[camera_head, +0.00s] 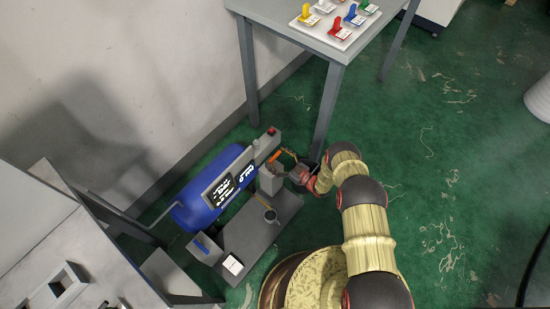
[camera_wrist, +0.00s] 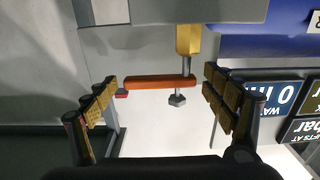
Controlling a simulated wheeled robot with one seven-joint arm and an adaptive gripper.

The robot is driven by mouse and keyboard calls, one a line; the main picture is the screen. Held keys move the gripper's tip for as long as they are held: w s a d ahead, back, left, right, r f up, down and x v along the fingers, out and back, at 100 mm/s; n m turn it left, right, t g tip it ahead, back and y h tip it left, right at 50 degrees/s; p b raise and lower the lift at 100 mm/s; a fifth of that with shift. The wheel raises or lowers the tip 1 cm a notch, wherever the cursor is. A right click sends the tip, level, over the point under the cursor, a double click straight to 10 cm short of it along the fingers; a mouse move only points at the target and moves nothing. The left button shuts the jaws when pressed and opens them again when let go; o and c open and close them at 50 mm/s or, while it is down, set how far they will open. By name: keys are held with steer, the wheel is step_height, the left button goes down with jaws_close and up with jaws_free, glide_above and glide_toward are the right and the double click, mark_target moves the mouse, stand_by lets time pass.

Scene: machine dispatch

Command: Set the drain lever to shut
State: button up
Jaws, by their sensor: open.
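The orange lever (camera_wrist: 158,82) lies horizontally between the two fingers of my open gripper (camera_wrist: 160,105) in the wrist view. Its right end joins a brass-coloured valve fitting (camera_wrist: 188,42), with a grey bolt below it. The lever's right end is close to the right finger; I cannot tell if they touch. In the head view the orange lever (camera_head: 281,155) shows small beside the blue compressor tank (camera_head: 212,187). My gripper (camera_head: 306,176) is just right of the lever there. No lever marking for shut or open is readable.
A grey table (camera_head: 283,14) with coloured tags on a white board (camera_head: 334,24) stands above; its leg (camera_head: 326,108) is close to my gripper. The grey compressor base (camera_head: 262,232) carries a small cup. Green floor is open at the right.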

steer(key=shift+w+a, duration=0.25)
steer(key=shift+a, duration=0.05)
steer(key=shift+c, duration=0.4)
steer(key=c, duration=1.6)
